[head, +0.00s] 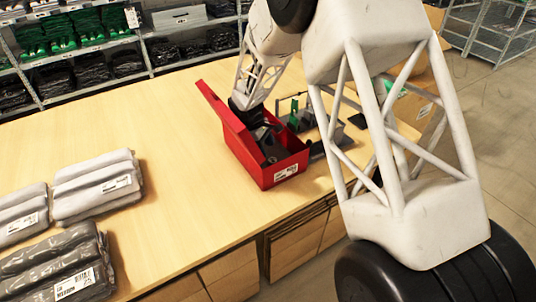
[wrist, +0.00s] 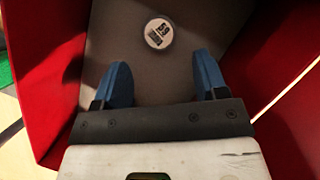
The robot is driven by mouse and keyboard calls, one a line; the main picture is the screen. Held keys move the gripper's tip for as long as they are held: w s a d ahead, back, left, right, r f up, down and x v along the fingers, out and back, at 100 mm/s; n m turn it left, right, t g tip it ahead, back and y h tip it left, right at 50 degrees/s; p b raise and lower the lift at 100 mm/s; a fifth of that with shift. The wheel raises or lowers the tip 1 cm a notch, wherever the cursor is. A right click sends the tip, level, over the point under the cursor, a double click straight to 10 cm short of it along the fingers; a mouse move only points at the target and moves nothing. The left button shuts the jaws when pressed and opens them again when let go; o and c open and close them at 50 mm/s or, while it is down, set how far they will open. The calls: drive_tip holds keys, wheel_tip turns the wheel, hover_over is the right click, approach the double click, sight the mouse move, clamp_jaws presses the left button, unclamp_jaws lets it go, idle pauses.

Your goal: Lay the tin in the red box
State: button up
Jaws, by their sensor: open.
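The red box (head: 283,173) stands open on the table, with its lid raised at the left; its red walls (wrist: 38,75) flank the wrist view. My gripper (wrist: 161,82) points down into the box, its two blue fingers spread apart with nothing between them. In the head view, no tin is clearly visible and my gripper (head: 264,140) is partly hidden by the box.
Bagged grey garments (head: 97,187) lie at the left of the wooden table (head: 160,110). A dark rack with green items (head: 296,115) stands close right of the box. Shelves of folded clothes (head: 75,45) line the back. The table between garments and box is clear.

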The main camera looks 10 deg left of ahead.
drive_tip(key=v, duration=0.7)
drive_tip(key=shift+r, duration=0.1)
idle(0.7)
drive_tip(key=s+d+r+m+y, duration=0.1)
drive_tip(key=s+d+r+m, duration=0.2)
drive_tip(key=s+d+r, duration=0.35)
drive_tip(key=s+d+r+m+y, duration=0.1)
drive_tip(key=s+d+r+m, duration=0.15)
drive_tip(key=d+r, duration=0.6)
drive_tip(key=s+d+r+m+y, duration=0.15)
drive_tip(key=s+d+r, duration=0.35)
drive_tip(key=d, duration=0.5)
drive_tip(key=s+d+m+t, duration=0.1)
drive_tip(key=s+d+m, duration=0.2)
drive_tip(key=s+d, duration=0.2)
drive_tip(key=s+d+r+m+t, duration=0.1)
drive_tip(key=s+d+m, duration=0.2)
drive_tip(key=s, duration=0.9)
drive_tip(key=s+d+r+m+t+y, duration=0.1)
drive_tip(key=s+d+m, duration=0.2)
drive_tip(key=s+d, duration=0.4)
drive_tip(key=shift+s, duration=1.15)
drive_tip(key=shift+d, duration=0.1)
